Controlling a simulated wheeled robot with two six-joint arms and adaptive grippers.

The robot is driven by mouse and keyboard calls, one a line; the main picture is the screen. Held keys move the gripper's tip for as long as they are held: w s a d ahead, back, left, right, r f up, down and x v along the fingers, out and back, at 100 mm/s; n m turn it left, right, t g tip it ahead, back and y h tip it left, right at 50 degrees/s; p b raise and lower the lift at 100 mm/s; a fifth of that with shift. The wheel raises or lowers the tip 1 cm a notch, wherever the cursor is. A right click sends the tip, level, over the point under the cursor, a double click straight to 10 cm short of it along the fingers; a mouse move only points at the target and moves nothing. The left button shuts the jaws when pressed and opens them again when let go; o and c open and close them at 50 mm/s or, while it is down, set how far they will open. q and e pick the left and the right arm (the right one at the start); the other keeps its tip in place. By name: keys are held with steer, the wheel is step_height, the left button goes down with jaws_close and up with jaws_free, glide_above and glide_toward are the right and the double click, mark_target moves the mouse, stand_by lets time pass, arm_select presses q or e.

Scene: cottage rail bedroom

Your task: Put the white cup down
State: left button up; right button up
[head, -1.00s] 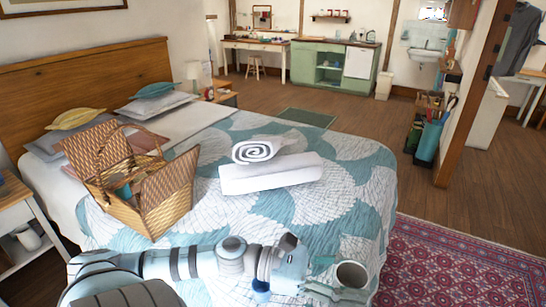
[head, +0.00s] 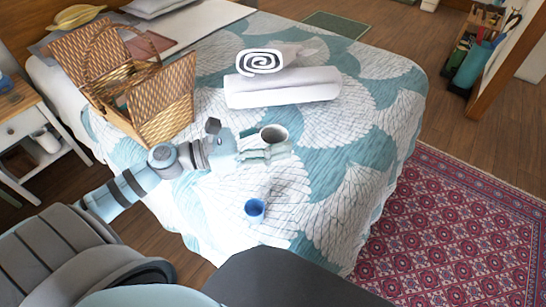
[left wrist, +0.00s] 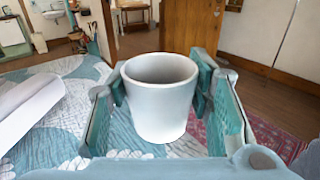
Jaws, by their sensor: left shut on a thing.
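The white cup (head: 274,134) is upright, with its open mouth up, over the near part of the bed (head: 355,205). My left gripper (head: 266,150) is shut on the cup. In the left wrist view the cup (left wrist: 160,105) sits between the two green fingers, one on each side of its wall. I cannot tell whether the cup's base touches the quilt. My right gripper is not in view.
A small blue cup (head: 255,209) stands on the quilt nearer to me. A wicker basket (head: 160,105) is at the left, and rolled white towels (head: 285,88) lie behind the held cup.

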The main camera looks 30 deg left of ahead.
arm_select(q)
steer(key=w+a+f+n+t+y+b, duration=0.2)
steer(key=w+f, duration=0.1)
steer(key=w, duration=0.2)
steer(key=w+a+f+n+t+y+b, duration=0.1)
steer(key=w+a+f+y, duration=0.15)
steer(key=w, duration=0.35)
steer(key=b, duration=0.8)
glide_above(276, 176)
step_height(276, 176, down, 15)
steer(key=shift+h, duration=0.25)
step_height(276, 176, down, 5)
steer(key=b, duration=0.2)
steer(key=shift+w+b, duration=0.1)
steer(key=shift+b, duration=0.25)
steer(key=shift+f, duration=0.1)
steer(key=shift+f+b, duration=0.25)
steer(key=shift+b, duration=0.15)
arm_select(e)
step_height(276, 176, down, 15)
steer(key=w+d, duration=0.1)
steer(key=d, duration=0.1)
